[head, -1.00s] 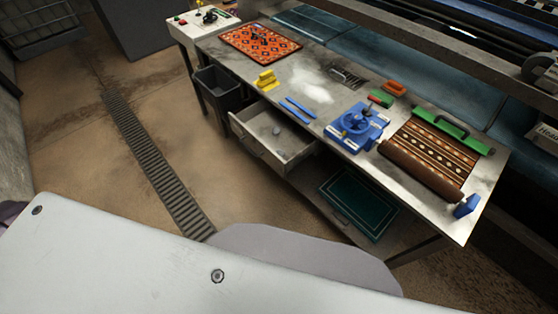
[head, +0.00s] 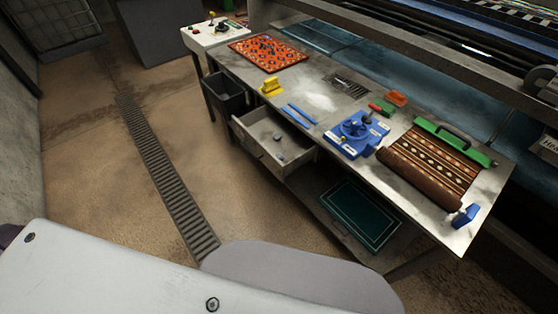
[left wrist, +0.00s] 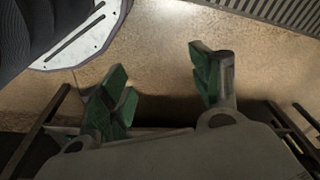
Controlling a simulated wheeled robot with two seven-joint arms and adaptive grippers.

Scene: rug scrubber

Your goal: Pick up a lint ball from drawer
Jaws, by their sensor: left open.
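The open drawer (head: 258,133) sticks out from the front of the workbench in the head view. A small grey lump (head: 278,137), which looks like the lint ball, lies on its floor. A second small grey spot (head: 279,155) shows at the drawer's front wall, perhaps its handle. My left gripper (left wrist: 165,80) shows in the left wrist view with its green-padded fingers apart and nothing between them, over brown floor. The drawer does not show clearly in that view. Neither gripper is in the head view.
The workbench (head: 325,103) holds a patterned rug piece, blue tools, a yellow brush and a rolled rug (head: 428,165). A dark bin (head: 224,95) stands left of the drawer. A green box (head: 358,215) lies on the lower shelf. Floor before the drawer, with a grate (head: 165,180), is clear.

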